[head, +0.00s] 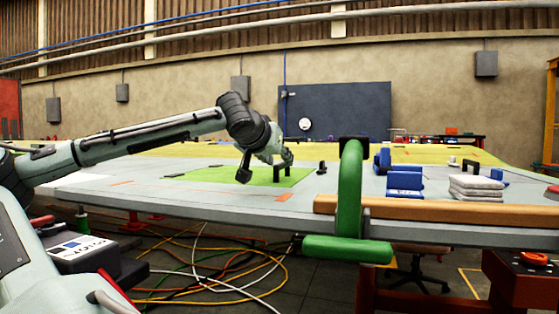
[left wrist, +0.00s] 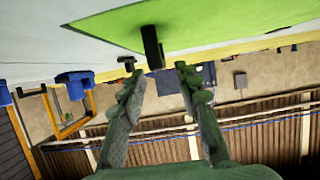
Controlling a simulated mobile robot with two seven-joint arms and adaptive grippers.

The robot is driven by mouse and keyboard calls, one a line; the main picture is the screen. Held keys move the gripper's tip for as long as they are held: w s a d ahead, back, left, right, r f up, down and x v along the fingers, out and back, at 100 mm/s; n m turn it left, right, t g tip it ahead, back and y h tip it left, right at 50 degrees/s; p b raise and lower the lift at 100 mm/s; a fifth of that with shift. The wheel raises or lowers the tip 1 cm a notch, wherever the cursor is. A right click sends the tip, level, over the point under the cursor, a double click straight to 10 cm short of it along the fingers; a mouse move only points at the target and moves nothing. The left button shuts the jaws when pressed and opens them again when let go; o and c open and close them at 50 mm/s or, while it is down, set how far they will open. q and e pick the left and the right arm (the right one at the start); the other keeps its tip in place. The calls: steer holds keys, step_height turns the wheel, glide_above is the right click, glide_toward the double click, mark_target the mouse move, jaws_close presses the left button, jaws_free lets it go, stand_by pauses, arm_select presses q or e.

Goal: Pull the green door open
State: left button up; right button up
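The green door (head: 215,177) is a flat bright green panel on the grey wing surface. It also fills the top of the left wrist view (left wrist: 225,22), which is turned over. A black upright handle (head: 276,174) stands near its right part; it shows in the left wrist view (left wrist: 152,47). My left gripper (head: 288,157) is above the right part of the panel, close to the handle. In the left wrist view its fingers (left wrist: 160,69) are apart with nothing between the tips, and the handle is beyond them. Contact is not visible. My right gripper is out of view.
A large green clamp (head: 349,190) grips the wooden beam (head: 440,209) at the front edge. Blue blocks (head: 404,183) and grey folded pads (head: 476,187) lie to the right. A small black part (head: 321,167) stands right of the panel. Cables lie on the floor.

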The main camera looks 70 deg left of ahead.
arm_select(q)
steer(key=shift+x, duration=1.15)
steer(key=shift+r, duration=0.1)
jaws_close()
